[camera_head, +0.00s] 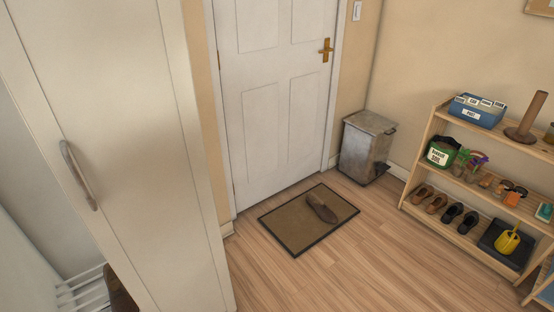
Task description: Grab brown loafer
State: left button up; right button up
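A single brown loafer (321,208) lies on the brown doormat (285,227) in front of the white door. It sits toward the right half of the mat, sole down as far as I can tell. A pair of brown shoes (429,199) stands on the bottom level of the wooden shelf at the right, left of a pair of black shoes (460,217). Neither of my grippers shows in the head view.
A tall pale cabinet (120,130) fills the left side. A grey metal bin (366,147) stands right of the door (272,90). The wooden shelf (412,181) holds a blue box (477,110) and a yellow scoop (507,242). The wooden floor around the mat is clear.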

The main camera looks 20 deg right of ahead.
aim_at(325, 214)
jog(key=i+l+z, duration=0.2)
jog(key=i+l, duration=0.4)
jog(key=i+l+z, duration=0.2)
jog(key=i+l, duration=0.35)
jog(key=i, duration=0.1)
